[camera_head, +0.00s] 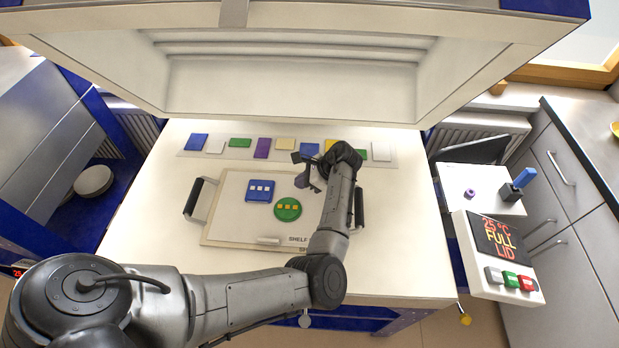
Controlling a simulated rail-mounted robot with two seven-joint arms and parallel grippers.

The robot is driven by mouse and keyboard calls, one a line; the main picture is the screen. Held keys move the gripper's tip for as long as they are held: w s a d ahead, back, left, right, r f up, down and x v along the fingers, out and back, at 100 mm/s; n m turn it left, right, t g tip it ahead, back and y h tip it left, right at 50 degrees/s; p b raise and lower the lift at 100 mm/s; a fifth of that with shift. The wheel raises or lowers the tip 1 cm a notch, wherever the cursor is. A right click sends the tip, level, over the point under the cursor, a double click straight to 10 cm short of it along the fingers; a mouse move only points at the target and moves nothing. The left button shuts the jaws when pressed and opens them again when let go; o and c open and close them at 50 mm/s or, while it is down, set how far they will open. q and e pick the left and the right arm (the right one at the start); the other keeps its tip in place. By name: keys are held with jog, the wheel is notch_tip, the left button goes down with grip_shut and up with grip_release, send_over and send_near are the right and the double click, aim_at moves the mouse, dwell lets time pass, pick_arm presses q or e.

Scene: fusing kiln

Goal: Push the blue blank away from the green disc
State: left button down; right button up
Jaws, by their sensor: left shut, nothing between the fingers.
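The blue blank (260,190), a square with a row of white pieces on it, lies on the white shelf board (228,222). The green disc (287,210), with yellow pieces on it, lies just to its lower right. Their edges are very close; I cannot tell whether they touch. My left gripper (309,184) is shut and empty, above the board to the right of the blank and to the upper right of the disc. My left arm covers the board's right part. My right gripper is not in view.
The board has dark handles at its left (193,197) and right (359,207), and a small white bar (268,240) near its front. A strip of coloured plates (240,142) lies behind it. The raised kiln lid (290,85) hangs over the back. The board's left part is clear.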

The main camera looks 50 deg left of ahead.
aim_at(273, 190)
pick_arm(q)
jog(key=x, duration=0.3)
jog(key=shift+f, duration=0.2)
jog(key=shift+s+a+f, duration=0.1)
jog(key=shift+s+a, duration=0.95)
jog(key=shift+s, duration=0.1)
jog(key=shift+s+a+b, duration=0.3)
jog(key=shift+s+a, duration=0.15)
jog(key=shift+s, duration=0.05)
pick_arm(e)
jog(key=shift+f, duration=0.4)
